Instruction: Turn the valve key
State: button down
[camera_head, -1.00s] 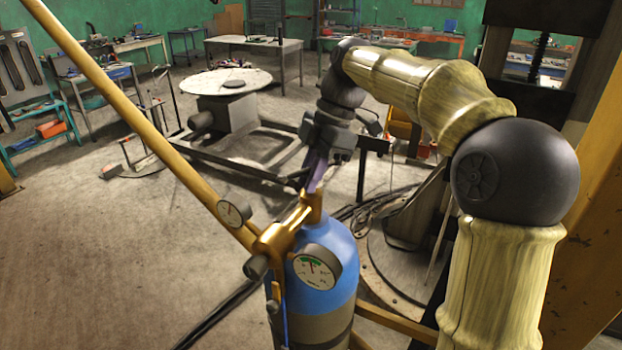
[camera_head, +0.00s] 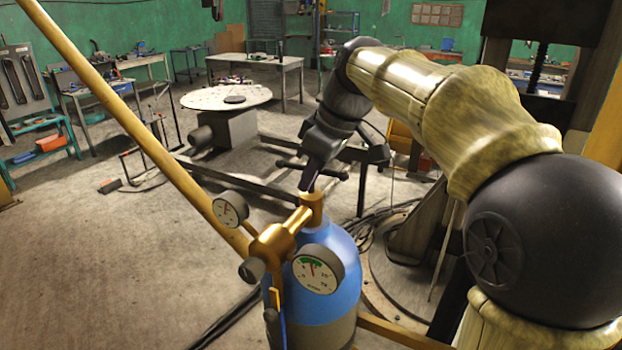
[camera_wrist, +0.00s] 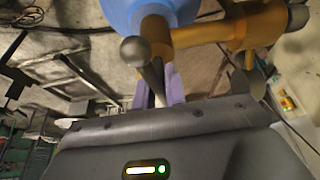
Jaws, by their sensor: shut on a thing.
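The valve key is a dark grey bar with a ball end (camera_wrist: 135,51) in the wrist view. It sits at the brass valve (camera_wrist: 155,30) on top of the blue cylinder (camera_wrist: 120,12). My gripper (camera_wrist: 157,88) has purple fingers, shut on the key's tapered bar. In the head view my gripper (camera_head: 311,176) points down just above the upright brass stem (camera_head: 312,207) of the blue cylinder (camera_head: 340,268).
Two round gauges, one small (camera_head: 230,209) and one larger (camera_head: 318,269), are fixed to the brass fitting. A long yellow boom (camera_head: 140,130) slants across the left. A round table (camera_head: 215,98) and a low dark frame stand behind. Open floor lies at left.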

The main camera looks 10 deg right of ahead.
jog(key=shift+m+t+h, duration=0.4)
jog(key=shift+m, duration=0.9)
jog(key=c, duration=1.4)
grip_release()
jog(key=v, duration=1.7)
jog(key=shift+r+p, duration=0.2)
jog(key=shift+p, duration=0.2)
jog(key=shift+r, duration=0.1)
